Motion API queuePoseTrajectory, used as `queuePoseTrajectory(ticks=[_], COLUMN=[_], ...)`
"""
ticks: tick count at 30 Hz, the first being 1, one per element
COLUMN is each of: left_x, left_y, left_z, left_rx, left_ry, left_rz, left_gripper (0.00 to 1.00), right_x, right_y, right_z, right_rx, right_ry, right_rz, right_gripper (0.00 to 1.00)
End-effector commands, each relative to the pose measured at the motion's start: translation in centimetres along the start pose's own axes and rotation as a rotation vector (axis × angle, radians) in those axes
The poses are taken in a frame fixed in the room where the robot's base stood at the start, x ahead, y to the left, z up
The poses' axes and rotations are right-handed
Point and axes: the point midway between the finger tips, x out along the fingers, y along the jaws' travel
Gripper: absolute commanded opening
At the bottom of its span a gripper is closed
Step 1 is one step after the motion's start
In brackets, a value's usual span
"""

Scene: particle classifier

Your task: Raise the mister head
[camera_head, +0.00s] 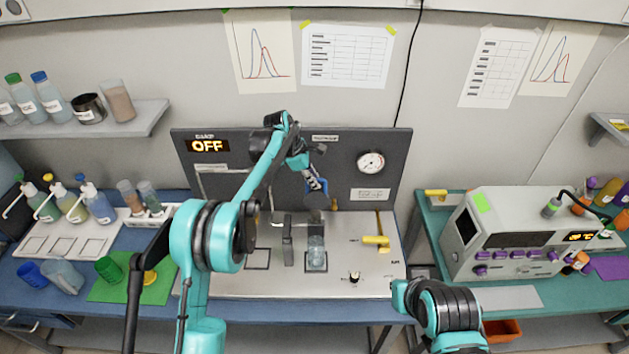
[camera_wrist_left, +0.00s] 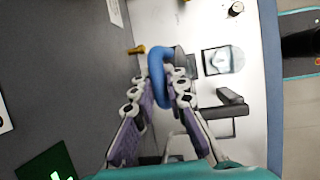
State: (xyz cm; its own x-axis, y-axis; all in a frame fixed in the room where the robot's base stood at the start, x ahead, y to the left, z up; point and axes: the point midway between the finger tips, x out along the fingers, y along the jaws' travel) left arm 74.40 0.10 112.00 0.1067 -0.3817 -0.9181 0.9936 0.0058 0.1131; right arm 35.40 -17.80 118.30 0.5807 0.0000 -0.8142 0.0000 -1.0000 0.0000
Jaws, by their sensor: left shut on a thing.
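The mister head shows as a dark grey body (camera_head: 316,201) in front of the panel, with a blue handle (camera_head: 312,181) on it. In the left wrist view the blue handle (camera_wrist_left: 156,70) is a loop between the purple-padded fingers. My left gripper (camera_head: 318,177) is shut on this blue handle; the wrist view shows its fingers (camera_wrist_left: 160,90) on either side of it. A clear glass beaker (camera_head: 316,258) stands on the steel deck below the head. My right arm shows at lower right, but its gripper is not in view.
The machine's back panel (camera_head: 345,142) carries a gauge (camera_head: 370,163) and a display reading OFF (camera_head: 207,146). A yellow-handled valve (camera_head: 376,240) and a black knob (camera_head: 354,277) are on the deck, right of the beaker. A dark grey bracket (camera_head: 288,248) stands left of the beaker.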

Motion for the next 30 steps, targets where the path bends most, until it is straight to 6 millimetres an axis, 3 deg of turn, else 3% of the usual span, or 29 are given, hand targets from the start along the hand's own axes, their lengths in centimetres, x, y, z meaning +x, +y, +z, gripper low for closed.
queuePoseTrajectory(ticks=[8, 9, 11, 23, 30], left_x=[-0.2, -0.2, -0.2, -0.7, -5.2], left_y=[0.1, 0.1, 0.1, 0.1, 0.0], left_z=[0.1, 0.1, 0.1, 0.0, 0.0], left_rx=[-0.002, -0.003, -0.002, -0.001, -0.002], left_ry=[-0.003, -0.003, -0.003, -0.001, -0.002], left_rz=[0.004, 0.005, 0.004, 0.002, 0.002], left_gripper=[0.0, 0.17, 0.33, 0.34, 0.34], right_x=[0.0, 0.0, 0.0, 0.0, 0.0], right_y=[0.0, 0.0, 0.0, 0.0, 0.0], right_z=[0.0, 0.0, 0.0, 0.0, 0.0], right_rx=[0.0, 0.0, 0.0, 0.0, 0.0], right_ry=[0.0, 0.0, 0.0, 0.0, 0.0], right_rz=[0.0, 0.0, 0.0, 0.0, 0.0], right_gripper=[0.0, 0.0, 0.0, 0.0, 0.0])
